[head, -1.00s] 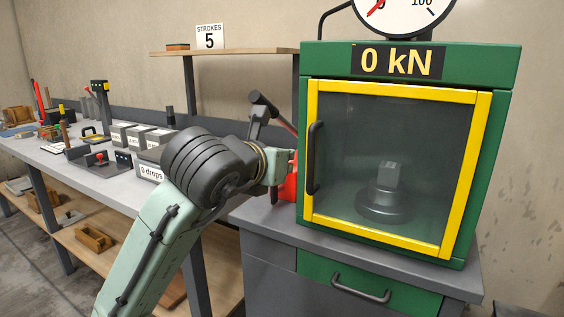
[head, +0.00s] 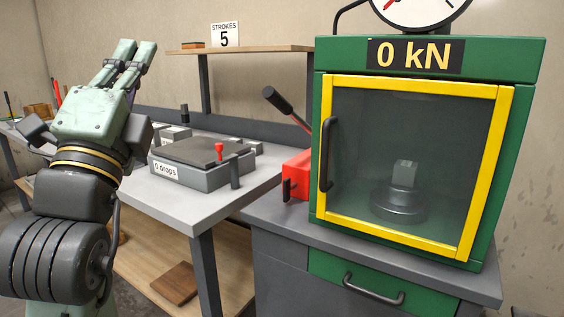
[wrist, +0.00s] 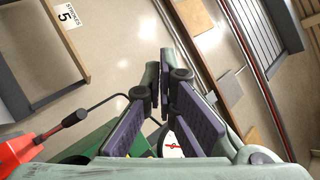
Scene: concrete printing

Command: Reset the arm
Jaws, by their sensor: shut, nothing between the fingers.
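My gripper (head: 133,52) stands raised at the left of the head view, fingers pointing up, above the bench and clear of it. Its two fingers look close together and hold nothing. In the wrist view my gripper (wrist: 158,75) shows against the wall, with the fingertips near each other and empty. The green press (head: 335,150) with a yellow-framed door stands at the right, its door closed. A small grey cube (head: 404,173) sits on a round platen behind the glass. The press display (head: 415,56) reads 0 kN.
A red pump block with a black lever (head: 297,174) stands left of the press. The bench (head: 215,208) holds a drop table (head: 190,175) labelled 0 drops. A shelf (head: 250,50) carries a STROKES 5 sign (head: 224,36). Air around my gripper looks free.

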